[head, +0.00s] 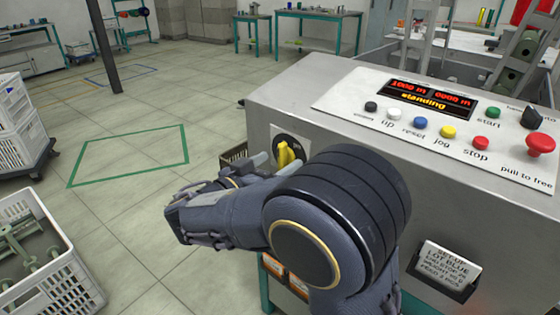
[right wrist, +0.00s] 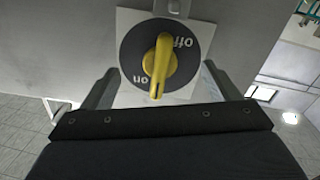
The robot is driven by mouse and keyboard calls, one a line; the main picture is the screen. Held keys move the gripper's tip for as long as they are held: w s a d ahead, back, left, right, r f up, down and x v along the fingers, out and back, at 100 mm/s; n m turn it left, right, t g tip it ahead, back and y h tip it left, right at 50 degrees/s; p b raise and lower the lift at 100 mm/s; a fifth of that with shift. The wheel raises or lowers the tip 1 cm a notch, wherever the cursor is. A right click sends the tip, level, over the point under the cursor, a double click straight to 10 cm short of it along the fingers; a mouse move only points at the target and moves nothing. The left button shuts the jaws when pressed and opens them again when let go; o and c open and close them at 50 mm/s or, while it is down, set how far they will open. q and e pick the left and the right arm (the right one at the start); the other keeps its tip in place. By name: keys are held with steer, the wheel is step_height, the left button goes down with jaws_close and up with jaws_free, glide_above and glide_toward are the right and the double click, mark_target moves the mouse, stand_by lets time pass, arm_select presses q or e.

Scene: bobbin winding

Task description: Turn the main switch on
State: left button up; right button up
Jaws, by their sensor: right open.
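The main switch is a yellow knob (right wrist: 161,64) on a round black dial marked "off" and "on", on a square pale plate (right wrist: 203,35). It is on the side face of the grey machine cabinet, and the knob (head: 285,153) also shows in the head view. In the right wrist view its handle runs nearly vertically between the labels; I cannot tell which it marks. My right gripper (right wrist: 160,84) is open, one finger on either side of the knob, with gaps to it in the wrist view. My left gripper is not in view.
The cabinet top holds a control panel (head: 350,98) with coloured buttons, a display reading "standing" and a red mushroom button (head: 540,143). A label holder (head: 445,270) is on the front. A white crate (head: 40,265) stands at lower left. Floor left of the cabinet is mostly clear.

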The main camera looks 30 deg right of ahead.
steer(key=v, duration=0.6)
steer(key=shift+s+a+b, duration=0.2)
steer(key=shift+a+b, duration=0.1)
steer(key=shift+a, duration=0.1)
